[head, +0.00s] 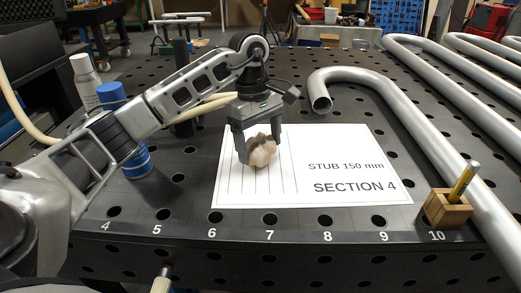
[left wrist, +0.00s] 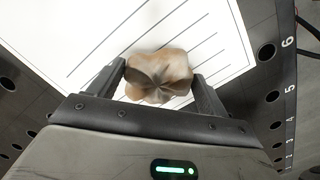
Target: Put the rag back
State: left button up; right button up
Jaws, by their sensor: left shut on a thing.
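The rag (head: 262,150) is a crumpled, whitish and brown bundle. My left gripper (head: 260,148) is shut on it, with one finger on each side, over the left part of the white sheet marked "SECTION 4". In the left wrist view the rag (left wrist: 158,75) sits between the fingertips of my left gripper (left wrist: 160,85). The sheet's ruled lines show beyond it. I cannot tell whether the rag touches the sheet. My right gripper is not in view.
The white sheet (head: 345,150) lies on a dark perforated table (head: 190,215). Bent metal pipes (head: 420,110) fill the right side. A wooden block (head: 446,209) holds a yellow marker (head: 462,182) at front right. A blue can (head: 112,97) and a white-capped can (head: 84,80) stand at left.

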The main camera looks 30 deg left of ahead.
pick_arm(q)
notch_tip(320, 180, down, 2)
jog(key=shift+d+f, duration=0.1)
jog(key=shift+f, duration=0.05)
jog(key=shift+f, duration=0.15)
jog(key=o, duration=0.9)
